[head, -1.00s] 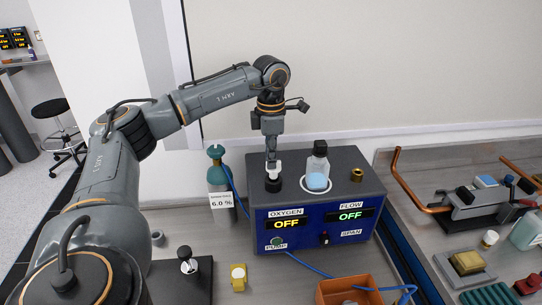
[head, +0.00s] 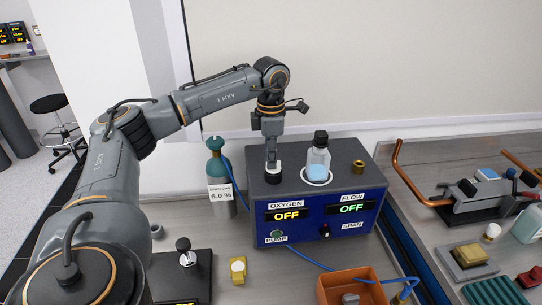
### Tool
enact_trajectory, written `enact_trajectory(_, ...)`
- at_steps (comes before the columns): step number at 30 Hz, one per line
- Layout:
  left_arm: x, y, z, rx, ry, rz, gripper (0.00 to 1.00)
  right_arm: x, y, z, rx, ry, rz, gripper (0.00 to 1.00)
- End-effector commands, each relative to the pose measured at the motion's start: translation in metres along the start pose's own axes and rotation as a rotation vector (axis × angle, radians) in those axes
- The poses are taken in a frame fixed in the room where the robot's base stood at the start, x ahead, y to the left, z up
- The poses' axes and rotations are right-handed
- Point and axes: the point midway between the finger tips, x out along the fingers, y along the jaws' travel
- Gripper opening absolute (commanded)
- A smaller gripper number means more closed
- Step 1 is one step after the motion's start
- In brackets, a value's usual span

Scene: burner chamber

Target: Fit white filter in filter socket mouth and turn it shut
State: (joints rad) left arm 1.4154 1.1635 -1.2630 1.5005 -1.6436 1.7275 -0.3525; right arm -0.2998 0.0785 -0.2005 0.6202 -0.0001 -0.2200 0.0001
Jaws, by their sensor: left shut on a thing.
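The white filter (head: 273,167) is in the fingers of my left gripper (head: 271,158), which points straight down and is shut on it. It is over the black filter socket mouth (head: 272,178), on the left of the blue analyser box's dark top (head: 338,173). The filter's lower edge appears to meet the socket. From this angle I cannot tell whether it is seated or still slightly above. The fingers hide part of the filter. My right gripper is not in view.
A clear bottle with a black cap (head: 318,155) and a brass fitting (head: 358,166) stand to the right on the box. A teal gas cylinder (head: 217,170) stands to its left. An orange bin (head: 350,286) and yellow piece (head: 238,270) are in front.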

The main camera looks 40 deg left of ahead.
Motion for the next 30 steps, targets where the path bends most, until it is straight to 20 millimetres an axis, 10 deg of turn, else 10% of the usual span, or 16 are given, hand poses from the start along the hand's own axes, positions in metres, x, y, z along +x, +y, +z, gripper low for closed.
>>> enact_trajectory(2, 0.004, 0.0, 0.0, 0.0, 0.0, 0.0, 0.0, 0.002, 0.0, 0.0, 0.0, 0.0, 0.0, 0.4)
enact_trajectory(6, 0.002, 0.0, 0.0, 0.0, 0.0, 0.0, 0.36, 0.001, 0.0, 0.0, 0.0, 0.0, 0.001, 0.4)
enact_trajectory(17, -0.003, 0.0, 0.0, 0.0, -0.001, 0.001, 0.36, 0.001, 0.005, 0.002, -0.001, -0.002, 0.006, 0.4)
enact_trajectory(30, -0.086, 0.0, 0.001, 0.0, -0.003, 0.002, 0.36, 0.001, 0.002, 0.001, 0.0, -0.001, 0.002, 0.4)
